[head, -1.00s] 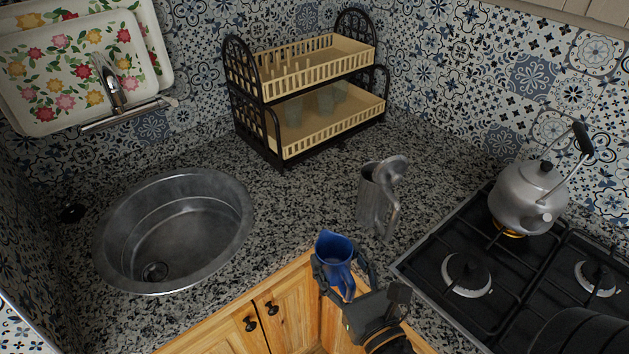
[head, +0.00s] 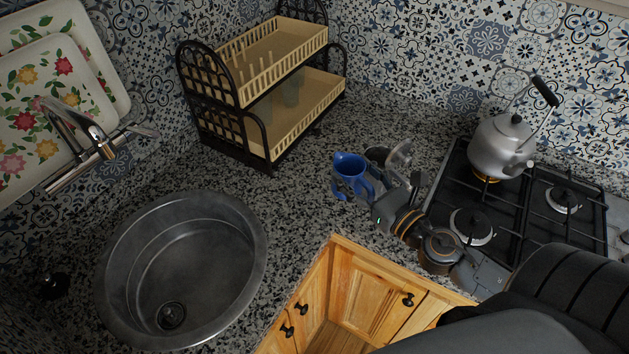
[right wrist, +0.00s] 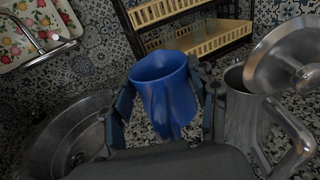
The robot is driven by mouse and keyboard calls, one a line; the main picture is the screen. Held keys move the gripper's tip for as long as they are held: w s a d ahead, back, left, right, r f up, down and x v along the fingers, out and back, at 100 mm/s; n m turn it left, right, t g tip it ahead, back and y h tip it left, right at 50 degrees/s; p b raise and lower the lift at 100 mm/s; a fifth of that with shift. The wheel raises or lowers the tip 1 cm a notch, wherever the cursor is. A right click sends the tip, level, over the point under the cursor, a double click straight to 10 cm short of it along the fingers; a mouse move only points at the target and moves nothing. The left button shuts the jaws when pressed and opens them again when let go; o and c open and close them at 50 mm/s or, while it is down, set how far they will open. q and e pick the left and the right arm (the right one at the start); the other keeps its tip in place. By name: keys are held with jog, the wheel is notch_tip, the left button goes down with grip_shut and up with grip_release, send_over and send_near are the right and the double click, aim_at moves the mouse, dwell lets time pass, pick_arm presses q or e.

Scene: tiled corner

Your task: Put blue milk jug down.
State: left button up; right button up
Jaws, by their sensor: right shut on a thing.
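The blue milk jug (head: 349,168) is small, with a spout and a handle, and stands about upright over the counter in the head view. My right gripper (head: 358,188) is shut on it; in the right wrist view the fingers sit on both sides of the jug (right wrist: 163,92). I cannot tell whether the jug's bottom touches the counter (head: 300,205). A metal pot with its lid raised (head: 379,156) stands close beside the jug, partly hidden by my gripper. The pot also shows in the right wrist view (right wrist: 243,118). My left gripper is not in view.
A round metal sink (head: 180,260) is at the left. A two-tier dish rack (head: 262,95) stands at the back. A kettle (head: 498,146) sits on the gas stove (head: 510,225) at the right, over a lit burner. Counter between sink and jug is clear.

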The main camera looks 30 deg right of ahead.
aim_at(340, 169)
jog(key=w+f, duration=0.1)
jog(key=w, duration=0.1)
jog(key=w+f, duration=0.1)
jog(key=w, duration=0.2)
jog(key=w+f+p, duration=0.1)
jog(key=w, duration=0.2)
jog(key=shift+a, duration=0.35)
jog(key=w+f+b, duration=0.2)
jog(key=f, duration=0.1)
jog(key=w+f+b, duration=0.2)
jog(key=f, duration=0.1)
jog(key=w+f+b, duration=0.2)
jog(key=f, duration=0.2)
jog(key=shift+w+a, duration=0.1)
jog(key=shift+a, duration=0.15)
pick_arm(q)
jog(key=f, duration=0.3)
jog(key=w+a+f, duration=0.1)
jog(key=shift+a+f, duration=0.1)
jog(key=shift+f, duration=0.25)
pick_arm(e)
jog(key=shift+r, duration=0.1)
